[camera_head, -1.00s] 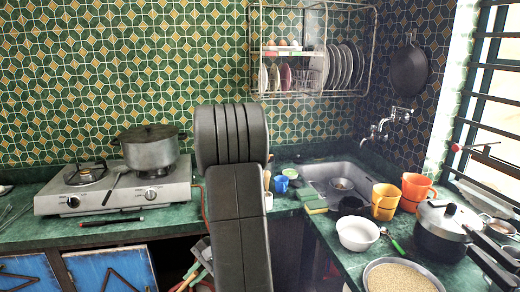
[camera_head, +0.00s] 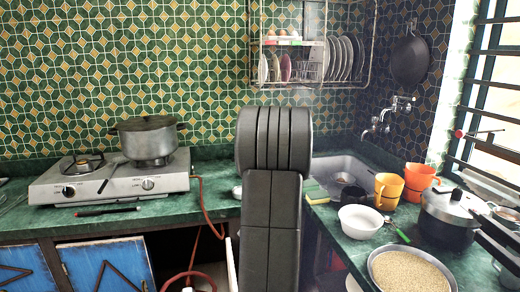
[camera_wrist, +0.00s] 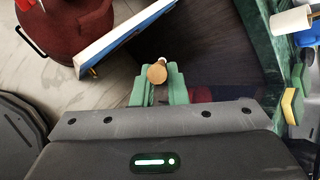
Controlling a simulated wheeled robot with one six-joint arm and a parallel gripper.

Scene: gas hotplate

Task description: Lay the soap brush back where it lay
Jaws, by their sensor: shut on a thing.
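In the wrist view my gripper (camera_wrist: 156,92) has its green fingers closed around a small wooden piece, which I take to be the soap brush (camera_wrist: 157,73). Its round tan end faces the camera, and a paler part shows just behind it. The rest of it is hidden by the fingers. Dark space lies beyond the gripper, and the green counter edge (camera_wrist: 268,45) is to its right. In the head view my arm hides the gripper and the brush.
A yellow-green sponge (camera_wrist: 291,105) lies on the counter at the wrist view's right. In the head view, a white bowl (camera_head: 360,221), orange cups (camera_head: 388,190) and a pressure cooker (camera_head: 447,215) crowd the right counter.

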